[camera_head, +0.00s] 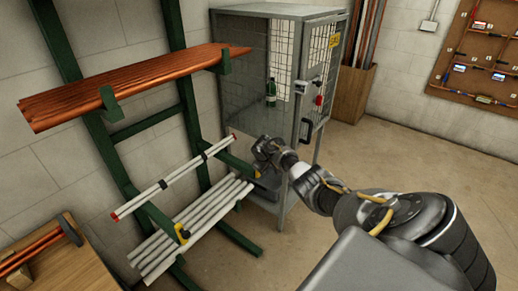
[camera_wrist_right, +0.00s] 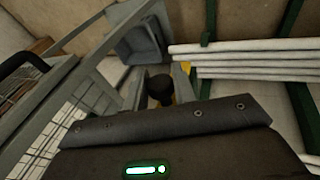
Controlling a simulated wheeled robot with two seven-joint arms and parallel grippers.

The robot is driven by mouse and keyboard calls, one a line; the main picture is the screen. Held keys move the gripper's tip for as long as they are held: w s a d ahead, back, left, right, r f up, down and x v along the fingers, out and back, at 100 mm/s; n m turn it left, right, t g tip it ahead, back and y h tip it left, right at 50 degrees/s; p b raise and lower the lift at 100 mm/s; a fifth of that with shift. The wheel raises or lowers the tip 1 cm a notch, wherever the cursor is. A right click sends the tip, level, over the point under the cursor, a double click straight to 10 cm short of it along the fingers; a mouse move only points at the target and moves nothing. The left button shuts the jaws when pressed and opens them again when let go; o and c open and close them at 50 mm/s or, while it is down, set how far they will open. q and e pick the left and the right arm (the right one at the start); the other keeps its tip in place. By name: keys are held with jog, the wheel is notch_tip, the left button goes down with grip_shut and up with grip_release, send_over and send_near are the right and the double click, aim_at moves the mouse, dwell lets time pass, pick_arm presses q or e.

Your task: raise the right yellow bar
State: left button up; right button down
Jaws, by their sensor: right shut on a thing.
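The right yellow bar (camera_head: 256,170) shows as a small patch of yellow at the end of the rack's right lower arm, mostly hidden by my right gripper. In the wrist view a yellow part (camera_wrist_right: 185,69) shows beside a dark round end (camera_wrist_right: 160,87) between the fingers. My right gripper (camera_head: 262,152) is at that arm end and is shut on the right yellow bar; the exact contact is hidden. The left yellow bar (camera_head: 182,232) is at the end of the left lower arm, with a dark end. My left gripper is not in view.
A white tube with red ends (camera_head: 170,180) lies across the lower arms. Several white tubes (camera_head: 195,225) lie below it, and copper pipes (camera_head: 120,88) lie above. A grey mesh cabinet (camera_head: 281,12) stands just behind my right gripper. The floor (camera_head: 345,155) to the right is clear.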

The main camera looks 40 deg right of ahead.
jog(key=shift+w+r, duration=0.3)
jog(key=shift+w, duration=0.15)
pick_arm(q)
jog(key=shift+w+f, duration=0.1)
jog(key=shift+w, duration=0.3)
pick_arm(e)
jog(key=shift+w+r, duration=0.1)
jog(key=shift+w, duration=0.05)
jog(key=c, duration=1.2)
grip_release()
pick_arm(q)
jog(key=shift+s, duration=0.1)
pick_arm(e)
jog(key=shift+o, duration=0.2)
jog(key=shift+a+r, duration=0.1)
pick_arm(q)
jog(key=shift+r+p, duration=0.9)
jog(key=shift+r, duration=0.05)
pick_arm(e)
jog(key=v, duration=1)
jog(key=shift+s+r, duration=0.2)
